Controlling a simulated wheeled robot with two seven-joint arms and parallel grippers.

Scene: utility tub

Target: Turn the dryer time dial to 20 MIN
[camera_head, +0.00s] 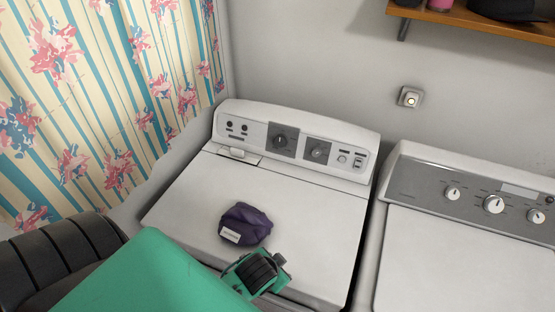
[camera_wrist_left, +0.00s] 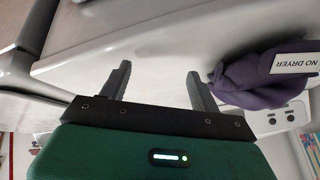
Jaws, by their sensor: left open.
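A white machine (camera_head: 300,205) at centre has a back console with a dark dial (camera_head: 282,141) and a second dial (camera_head: 317,151). The markings are too small to read, so I cannot tell which dial is the dryer time dial. My left gripper is open and empty in the left wrist view (camera_wrist_left: 158,72), apart from every dial. In the head view my green arm largely hides its fingers. My right gripper is not in view.
A purple cloth bundle (camera_head: 246,222) lies on the centre machine's lid, close to my left gripper. Its white tag reads "NO DRYER" in the left wrist view (camera_wrist_left: 295,63). A wooden shelf (camera_head: 490,22) is above right. A striped floral curtain (camera_head: 110,90) hangs at left.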

